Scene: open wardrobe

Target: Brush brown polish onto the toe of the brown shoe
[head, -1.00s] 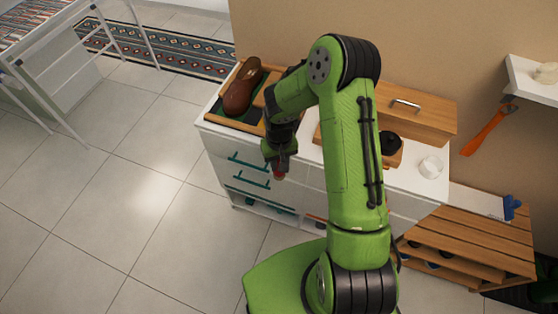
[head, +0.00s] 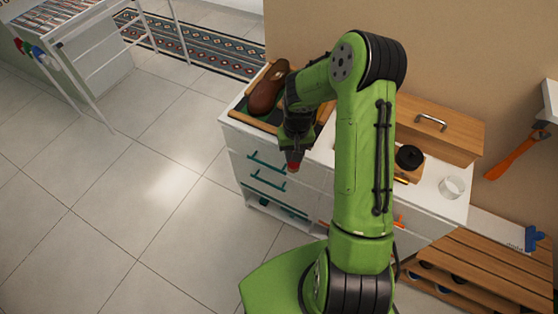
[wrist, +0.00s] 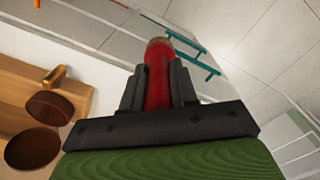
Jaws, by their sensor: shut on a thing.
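The brown shoe (head: 268,88) lies in a wood-edged tray (head: 252,122) with a dark green bottom, at the left end of the white cabinet top. My gripper (head: 293,163) is in front of the cabinet, to the right of and apart from the shoe, pointing down. In the wrist view my gripper (wrist: 158,90) is shut on a red-handled brush (wrist: 158,78) with a tan tip. The brush tip touches nothing that I can see. Two round brown things (wrist: 48,108), perhaps polish, show on and beside a wooden board; I cannot tell which is which.
A black round thing (head: 410,157) sits on a wooden board on the cabinet. A wooden box (head: 440,125) with a metal handle stands behind it, and a glass bowl (head: 452,186) is to the right. Teal drawer handles (head: 265,162) stick out in front. The tiled floor at left is clear.

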